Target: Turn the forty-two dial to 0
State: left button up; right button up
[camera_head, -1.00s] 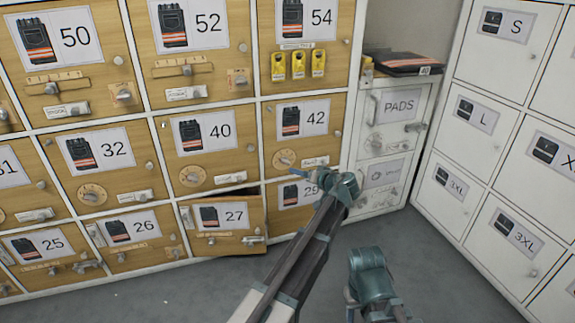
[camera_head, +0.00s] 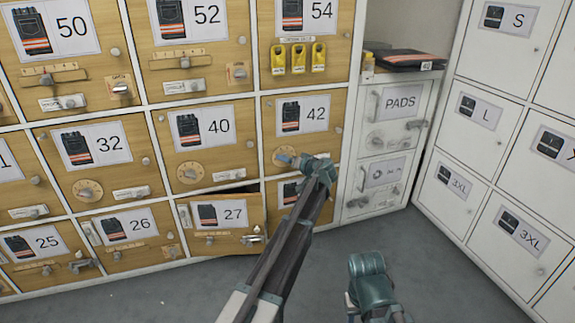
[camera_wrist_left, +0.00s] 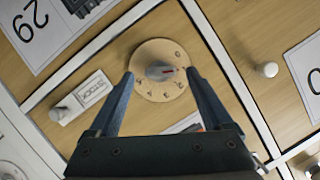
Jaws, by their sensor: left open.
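The forty-two door (camera_head: 303,115) is shut and has a round tan dial (camera_head: 279,157) at its lower left, partly hidden by my left gripper (camera_head: 288,160). In the left wrist view the dial (camera_wrist_left: 152,91) shows small marks around its rim, too small to read surely.
The twenty-seven door (camera_head: 220,224) stands slightly ajar below and left. Similar dials sit on the forty (camera_head: 190,173) and thirty-two (camera_head: 88,191) doors. White lockers (camera_head: 480,110) stand to the right. The grey floor (camera_head: 400,245) is clear.

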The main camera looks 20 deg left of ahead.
pick_arm(q)
jog(key=shift+x, duration=0.95)
grip_shut()
